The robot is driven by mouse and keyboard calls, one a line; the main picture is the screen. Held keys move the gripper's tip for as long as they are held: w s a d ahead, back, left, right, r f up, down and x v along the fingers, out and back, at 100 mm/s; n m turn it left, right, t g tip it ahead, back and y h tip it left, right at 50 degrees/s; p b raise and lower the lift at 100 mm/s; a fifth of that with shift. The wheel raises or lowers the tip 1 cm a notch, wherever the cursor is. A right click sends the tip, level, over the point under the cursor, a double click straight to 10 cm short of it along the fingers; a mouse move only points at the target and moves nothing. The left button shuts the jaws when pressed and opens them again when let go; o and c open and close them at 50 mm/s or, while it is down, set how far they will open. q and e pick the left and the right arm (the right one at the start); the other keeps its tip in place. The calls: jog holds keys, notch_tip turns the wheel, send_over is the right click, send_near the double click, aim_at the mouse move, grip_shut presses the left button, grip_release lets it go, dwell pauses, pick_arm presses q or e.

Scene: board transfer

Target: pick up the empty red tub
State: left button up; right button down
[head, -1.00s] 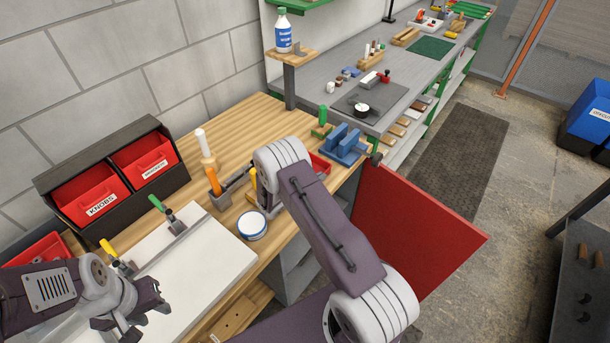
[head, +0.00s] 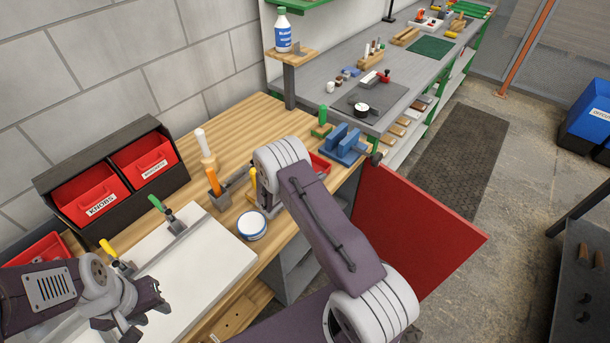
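A red tub (head: 319,164) shows only in part on the wooden bench, behind my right arm. Its inside is mostly hidden, so I cannot tell whether it is empty. Another red tub (head: 38,250) stands at the left edge, partly covered by my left arm; its contents are not clear. My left gripper (head: 138,320) is over the white board, its dark fingers apart with nothing seen between them. My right gripper (head: 268,208) points down near the bench's front edge, mostly hidden by its own arm, and its fingers cannot be made out.
A black rack (head: 150,185) holds two labelled red bins. The white board (head: 205,253) lies in front with clamps on it. A round white-and-blue tin (head: 252,225), a grey tool holder (head: 232,187) and a blue vise (head: 344,144) stand nearby. A red panel (head: 415,225) juts out at the right.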

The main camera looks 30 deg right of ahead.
dwell(0.7)
